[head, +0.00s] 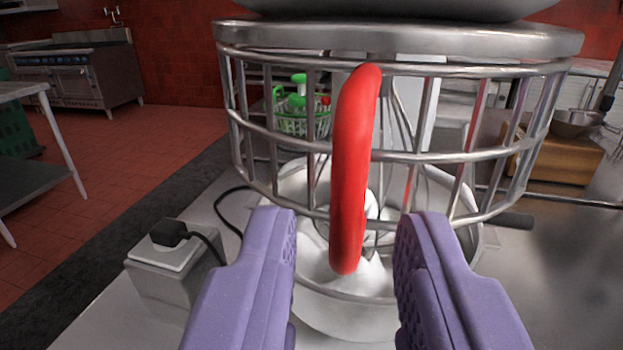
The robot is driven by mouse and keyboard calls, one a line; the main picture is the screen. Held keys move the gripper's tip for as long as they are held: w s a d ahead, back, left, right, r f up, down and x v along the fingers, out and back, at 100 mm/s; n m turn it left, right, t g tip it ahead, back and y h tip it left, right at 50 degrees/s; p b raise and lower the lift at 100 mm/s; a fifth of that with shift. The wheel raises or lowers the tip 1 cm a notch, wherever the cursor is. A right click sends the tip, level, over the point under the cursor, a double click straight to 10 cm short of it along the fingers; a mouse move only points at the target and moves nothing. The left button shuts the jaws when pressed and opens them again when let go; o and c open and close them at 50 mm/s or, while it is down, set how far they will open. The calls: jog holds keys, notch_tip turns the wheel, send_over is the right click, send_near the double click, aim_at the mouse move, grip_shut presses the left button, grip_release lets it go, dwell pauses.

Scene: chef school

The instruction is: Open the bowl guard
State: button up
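The bowl guard (300,141) is a curved cage of metal bars under a thick metal ring, right in front of me. A red upright handle (352,170) stands on its front. The guard spans the front, above a metal mixing bowl (330,312) with white contents and a wire whisk (400,110) behind the bars. My gripper (345,225) has two purple fingers, spread wide apart. The lower part of the red handle shows between the fingertips, with a gap on both sides. Whether the fingertips reach around it in depth is hard to tell.
A power socket box (165,255) with a black plug and cable stands at the left on the counter. A green basket (302,118) is behind the guard. At right are a wooden box (555,155) and a metal bowl (577,122). Open red tiled floor lies at left.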

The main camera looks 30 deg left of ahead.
aim_at(340, 215)
jog(key=x, duration=0.4)
jog(key=shift+w, duration=0.15)
jog(key=shift+c, duration=0.2)
grip_shut()
jog(key=shift+a, duration=0.15)
